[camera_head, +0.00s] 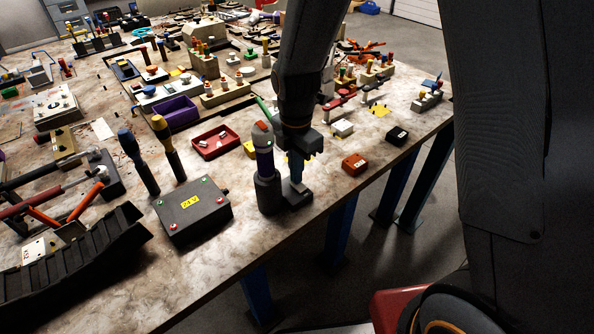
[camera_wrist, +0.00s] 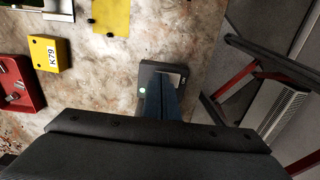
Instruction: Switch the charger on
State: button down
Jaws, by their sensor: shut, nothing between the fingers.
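The charger (camera_head: 267,192) is a dark block with a low foot (camera_head: 296,197) near the table's front edge. A tool with an orange-and-grey top and a violet band (camera_head: 264,157) stands upright in it. My gripper (camera_head: 296,180) is shut and empty, pointing down over the foot, just right of the tool. In the wrist view the blue fingers (camera_wrist: 165,86) lie over the dark foot (camera_wrist: 150,72), which has a paler grey patch and a small lit pale-green spot (camera_wrist: 142,91). The fingertips hide part of the foot; I cannot tell whether they touch it.
A black 24 V box (camera_head: 192,212) stands to the left. A red tray (camera_head: 216,142) lies behind, and an orange-red box (camera_head: 355,164) and a black box (camera_head: 397,136) lie to the right. The table edge is close to the charger.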

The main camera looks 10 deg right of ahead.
aim_at(300, 185)
jog(key=shift+f, duration=0.25)
jog(key=shift+s, duration=0.1)
jog(key=shift+s+d+r+p, duration=0.2)
jog(key=shift+s+d+p, duration=0.15)
jog(key=shift+s+d, duration=0.15)
jog(key=shift+a, duration=0.1)
jog(key=shift+r+p, duration=0.4)
jog(key=shift+r, duration=0.1)
notch_tip(300, 185, up, 13)
dwell(0.6)
